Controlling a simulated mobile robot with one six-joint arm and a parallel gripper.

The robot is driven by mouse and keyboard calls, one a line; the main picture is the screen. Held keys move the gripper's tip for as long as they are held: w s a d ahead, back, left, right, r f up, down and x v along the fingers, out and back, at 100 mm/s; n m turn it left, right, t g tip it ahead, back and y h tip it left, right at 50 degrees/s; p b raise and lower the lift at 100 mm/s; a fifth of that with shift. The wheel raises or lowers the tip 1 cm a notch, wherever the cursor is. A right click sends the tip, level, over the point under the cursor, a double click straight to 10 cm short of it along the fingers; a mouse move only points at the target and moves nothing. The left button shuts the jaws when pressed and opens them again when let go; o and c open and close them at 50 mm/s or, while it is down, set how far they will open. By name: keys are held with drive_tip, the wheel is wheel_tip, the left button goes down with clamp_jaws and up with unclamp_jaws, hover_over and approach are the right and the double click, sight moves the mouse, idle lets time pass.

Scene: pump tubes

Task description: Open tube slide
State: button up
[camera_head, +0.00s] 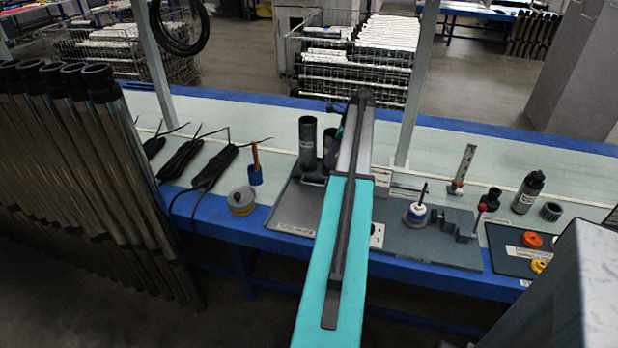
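The tube slide (319,290) is a long teal channel with a dark grey bar (345,210) along its middle. It runs from the workbench towards me, past the bench's front edge and out of the bottom of the view. The bar's near end lies on the teal face, and its far end rises to a dark head (362,97). A grey rail (362,152) lies beside the bar at the far part. A dark upright cylinder (308,145) stands left of the slide on a grey base plate. I cannot make out my gripper in this view.
Several long dark tubes (90,170) stand in a row at the left. A fixture plate (430,245) with small tools lies right of the slide. A black bottle (528,192) stands farther right. A large grey block (575,290) fills the lower right. Bench posts rise behind.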

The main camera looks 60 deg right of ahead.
drive_tip(key=shift+w+f, duration=0.1)
idle(0.3)
drive_tip(key=p, duration=0.1)
approach(316, 178)
drive_tip(key=a+f, duration=0.1)
drive_tip(key=f, duration=0.1)
drive_tip(key=w+a+f, duration=0.1)
drive_tip(key=a, duration=0.1)
drive_tip(key=a+f, duration=0.2)
drive_tip(key=shift+w+f, duration=0.25)
drive_tip(key=shift+f, duration=0.05)
drive_tip(key=shift+c, duration=0.5)
clamp_jaws()
